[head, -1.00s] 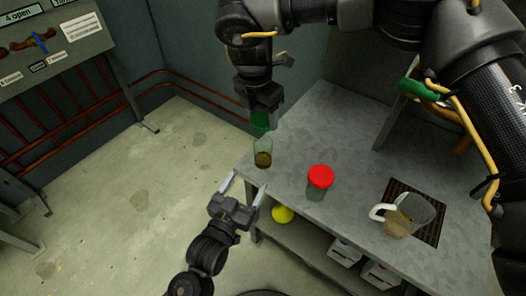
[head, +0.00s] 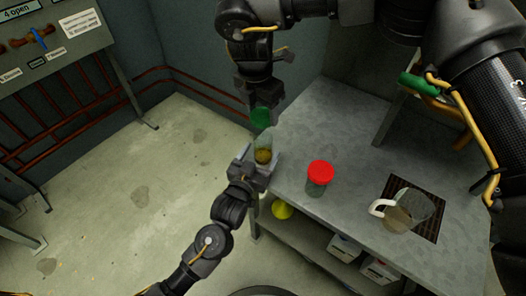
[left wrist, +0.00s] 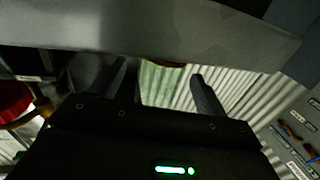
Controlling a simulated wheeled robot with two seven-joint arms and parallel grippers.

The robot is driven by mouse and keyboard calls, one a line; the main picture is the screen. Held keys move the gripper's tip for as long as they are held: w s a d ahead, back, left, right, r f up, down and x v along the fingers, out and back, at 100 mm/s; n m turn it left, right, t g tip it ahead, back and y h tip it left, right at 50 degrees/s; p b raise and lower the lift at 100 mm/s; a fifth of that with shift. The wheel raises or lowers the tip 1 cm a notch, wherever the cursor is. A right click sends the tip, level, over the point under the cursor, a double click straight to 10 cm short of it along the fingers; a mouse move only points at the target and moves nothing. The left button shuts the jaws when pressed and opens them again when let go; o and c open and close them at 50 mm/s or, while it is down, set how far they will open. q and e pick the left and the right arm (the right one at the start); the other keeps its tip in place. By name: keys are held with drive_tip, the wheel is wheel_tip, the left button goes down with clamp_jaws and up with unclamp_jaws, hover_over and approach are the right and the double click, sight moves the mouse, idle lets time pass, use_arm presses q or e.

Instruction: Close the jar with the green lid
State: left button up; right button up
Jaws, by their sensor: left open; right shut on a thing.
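An open glass jar (head: 263,143) with brownish contents stands at the left edge of the grey table. The green lid (head: 261,118) hangs just above the jar, apart from it or nearly so. My right gripper (head: 260,108) is shut on the lid from above. My left gripper (head: 261,155) is open, with one finger on each side of the jar. In the left wrist view, the jar (left wrist: 162,82) shows as a pale green shape between the two fingers (left wrist: 160,88). The gripper's hand hides the jar's lower part in the head view.
A second jar with a red lid (head: 320,172) stands to the right on the table (head: 345,135). A glass mug (head: 405,212) with a white handle sits on a dark grate (head: 428,228). A yellow object (head: 282,209) and boxes lie on the lower shelf.

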use_arm(q)
drive_tip(key=shift+x, duration=0.85)
drive_tip(key=c, duration=1.5)
drive_tip(key=shift+o, duration=0.2)
use_arm(e)
hover_over(262, 132)
drive_tip(key=s, duration=0.3)
drive_tip(key=shift+w+f, duration=0.15)
drive_tip(key=shift+f, duration=2.35)
drive_tip(key=shift+f, duration=0.15)
drive_tip(key=shift+f, duration=0.75)
drive_tip(key=shift+f, duration=0.55)
